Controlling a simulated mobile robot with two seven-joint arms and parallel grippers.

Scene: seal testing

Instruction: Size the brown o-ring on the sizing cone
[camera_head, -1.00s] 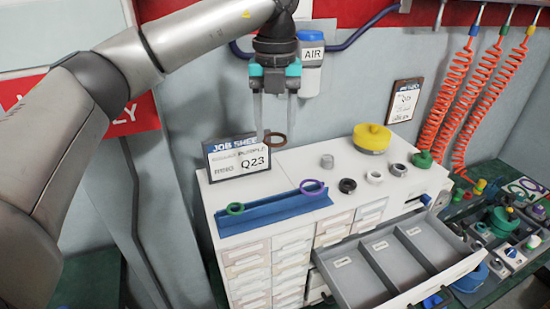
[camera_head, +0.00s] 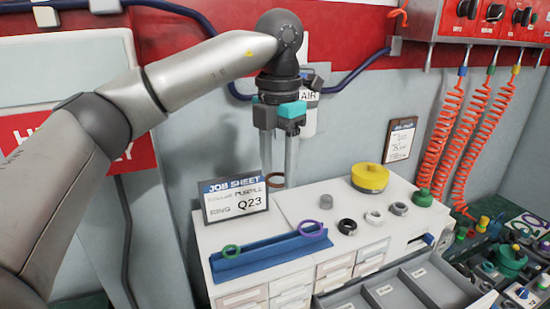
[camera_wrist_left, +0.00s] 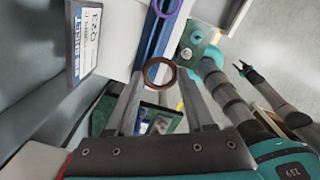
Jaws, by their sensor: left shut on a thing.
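The brown o-ring (camera_head: 275,176) is held between the fingertips of my left gripper (camera_head: 278,180). In the left wrist view the ring (camera_wrist_left: 147,73) spans the gap between the two fingers (camera_wrist_left: 162,98), its hole facing the camera. In the head view the ring is above the back of the white cabinet top, beside the job sheet. A small grey tapered piece (camera_head: 326,202) stands on the cabinet; I cannot tell whether it is the sizing cone. My right gripper (camera_wrist_left: 245,69) shows small in the left wrist view, its fingers apart and empty, away from the cabinet.
The job sheet stand (camera_head: 235,200) is close to the left gripper. A blue rack (camera_head: 265,259) holds a green ring (camera_head: 231,251) and a purple ring (camera_head: 311,229). Dark and pale rings, a yellow round piece (camera_head: 370,178) and a green piece (camera_head: 424,197) stand farther right. A drawer (camera_head: 385,290) is open.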

